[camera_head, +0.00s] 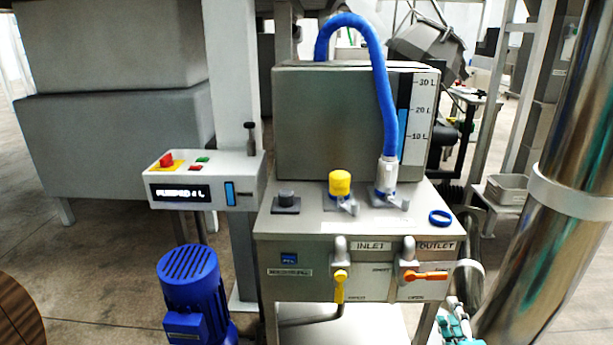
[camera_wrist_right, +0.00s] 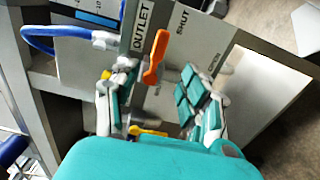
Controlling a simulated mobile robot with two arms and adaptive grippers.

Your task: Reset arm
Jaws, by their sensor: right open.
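My right gripper (camera_head: 456,326) shows at the bottom right of the head view, low beside the machine's right front corner. In the right wrist view the gripper (camera_wrist_right: 148,82) has its two teal-padded fingers apart, with nothing held between them. The orange outlet handle (camera_head: 428,276) lies horizontally on the front panel; in the wrist view the orange handle (camera_wrist_right: 155,58) shows beyond the fingers, apart from them. The yellow inlet handle (camera_head: 340,287) points down and shows partly in the wrist view (camera_wrist_right: 147,131). My left gripper is not in view.
A steel tank (camera_head: 335,125) with a blue hose (camera_head: 383,85) stands on the machine. A control box (camera_head: 210,180) and blue motor (camera_head: 192,290) are left. A blue ring (camera_head: 440,217) lies on the top's right edge. A thick shiny column (camera_head: 560,200) stands close at the right.

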